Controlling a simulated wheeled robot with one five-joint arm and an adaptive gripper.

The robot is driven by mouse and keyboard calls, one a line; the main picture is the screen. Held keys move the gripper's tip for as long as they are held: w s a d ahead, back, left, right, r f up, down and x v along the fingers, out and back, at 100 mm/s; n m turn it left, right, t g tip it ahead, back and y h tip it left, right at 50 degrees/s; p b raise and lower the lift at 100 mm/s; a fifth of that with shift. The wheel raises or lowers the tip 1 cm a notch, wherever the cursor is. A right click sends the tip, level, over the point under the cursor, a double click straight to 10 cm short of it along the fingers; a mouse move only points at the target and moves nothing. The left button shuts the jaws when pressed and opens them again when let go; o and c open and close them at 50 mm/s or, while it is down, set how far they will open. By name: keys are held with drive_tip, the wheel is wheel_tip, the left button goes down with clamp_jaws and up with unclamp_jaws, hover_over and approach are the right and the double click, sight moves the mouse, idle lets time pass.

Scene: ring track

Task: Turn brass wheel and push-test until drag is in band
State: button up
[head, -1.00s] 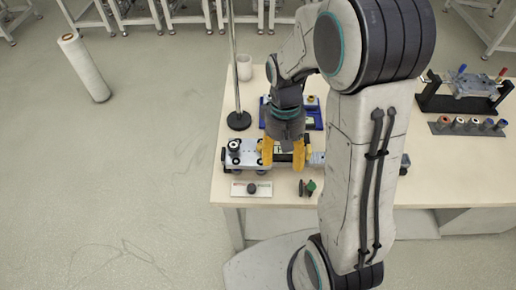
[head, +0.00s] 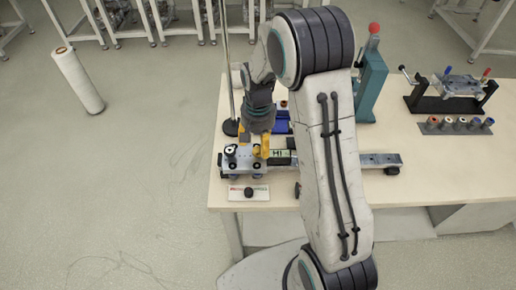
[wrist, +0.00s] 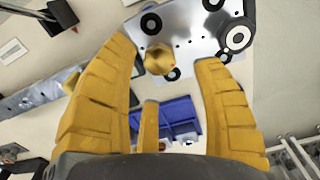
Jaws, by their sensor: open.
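In the wrist view the brass wheel (wrist: 159,60) is a small faceted knob on a metal carriage plate (wrist: 195,22) with black-rimmed rollers. My gripper (wrist: 162,66) is open, its yellow fingers on either side of the wheel; contact cannot be told. In the head view my gripper (head: 262,148) points down over the right part of the carriage (head: 240,163), hiding the wheel. The carriage sits at the left end of a metal rail (head: 375,160). A dark display with green "HI" (head: 279,158) stands right of the fingers.
A thin pole on a black base (head: 231,128) stands behind the carriage. A blue tray (wrist: 172,115) lies nearby. A teal press (head: 371,85) with a red knob and a black fixture (head: 450,95) stand to the right. The table's front right is clear.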

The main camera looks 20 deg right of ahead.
sight(259, 151)
drive_tip(key=shift+f, duration=1.65)
drive_tip(key=c, duration=1.2)
drive_tip(key=n+b, duration=0.2)
drive_tip(key=n, duration=0.2)
drive_tip(key=shift+s+f+n, duration=0.1)
drive_tip(key=shift+f+n, duration=0.05)
drive_tip(key=shift+n, duration=0.15)
drive_tip(key=shift+n+b, duration=0.85)
drive_tip(key=shift+n, duration=1.45)
